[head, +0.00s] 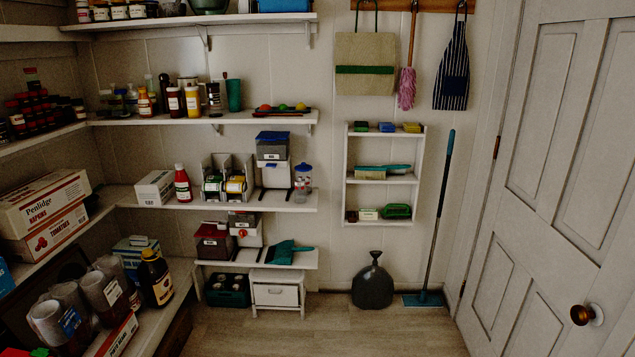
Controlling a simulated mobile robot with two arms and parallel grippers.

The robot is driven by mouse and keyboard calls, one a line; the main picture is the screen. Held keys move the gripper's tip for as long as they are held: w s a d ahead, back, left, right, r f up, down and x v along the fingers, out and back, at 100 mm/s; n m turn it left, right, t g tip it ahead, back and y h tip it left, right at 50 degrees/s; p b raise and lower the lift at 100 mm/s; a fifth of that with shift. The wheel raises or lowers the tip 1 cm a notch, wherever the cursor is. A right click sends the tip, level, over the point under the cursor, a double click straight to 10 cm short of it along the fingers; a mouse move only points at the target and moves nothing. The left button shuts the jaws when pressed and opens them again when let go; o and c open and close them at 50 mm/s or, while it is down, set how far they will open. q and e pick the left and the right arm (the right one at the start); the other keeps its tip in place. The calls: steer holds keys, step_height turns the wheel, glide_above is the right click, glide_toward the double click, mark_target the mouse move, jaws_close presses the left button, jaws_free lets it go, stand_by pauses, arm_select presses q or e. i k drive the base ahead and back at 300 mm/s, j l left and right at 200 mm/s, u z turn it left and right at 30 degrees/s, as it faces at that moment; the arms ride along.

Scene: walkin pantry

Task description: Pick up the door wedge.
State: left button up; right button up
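I cannot make out a door wedge anywhere in the head view. The white panelled door (545,170) stands at the right, with a round brass-coloured knob (586,314). No wedge shows along the visible part of its lower edge. Neither of my grippers is in view.
Loaded shelves (180,198) line the left and back walls. A small white wall rack (345,185) holds brushes and sponges. The wooden floor (330,330) in the middle is clear.

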mark_target(352, 217)
steer(key=i, duration=2.25)
steer(key=i+u, duration=0.15)
steer(key=i, duration=0.35)
steer(key=i+l+u, duration=0.15)
steer(key=i, duration=0.35)
